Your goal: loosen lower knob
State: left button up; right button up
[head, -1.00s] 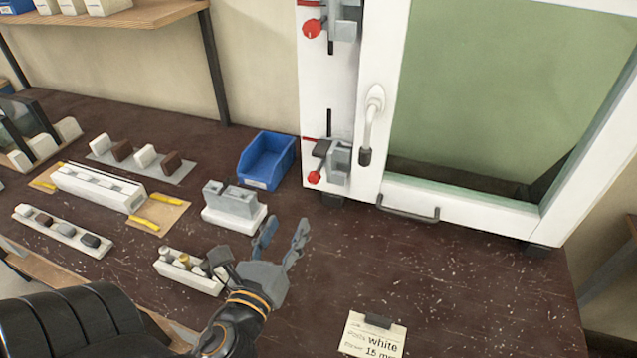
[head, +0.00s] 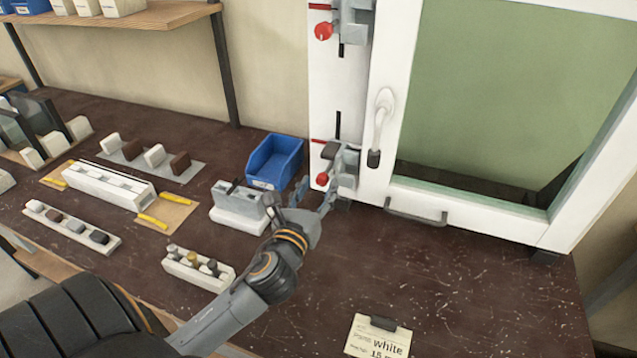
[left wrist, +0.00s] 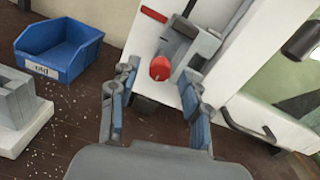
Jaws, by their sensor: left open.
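The lower knob (head: 322,179) is a small red knob on the lower grey clamp (head: 345,165) of the white upright profile. In the left wrist view the red lower knob (left wrist: 160,68) lies ahead of my left gripper (left wrist: 158,105), in the gap between its two fingers and apart from them. The gripper is open and empty, with blue-grey finger pads. In the head view my left gripper (head: 314,196) is just below and left of the knob. The upper red knob (head: 323,31) sits on the upper clamp. My right gripper is out of view.
A blue bin (head: 274,162) stands left of the clamp. A grey block on a white base (head: 240,207) is beside my left wrist. A window frame with a white handle (head: 383,125) is on the right. A note card (head: 378,338) lies in front.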

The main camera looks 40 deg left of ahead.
pick_arm(q)
jog(key=shift+w+a, duration=0.1)
jog(key=shift+w, duration=0.3)
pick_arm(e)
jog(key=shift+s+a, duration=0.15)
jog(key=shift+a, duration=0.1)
pick_arm(q)
jog(key=shift+c, duration=0.5)
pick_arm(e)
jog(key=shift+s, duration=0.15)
pick_arm(q)
grip_shut()
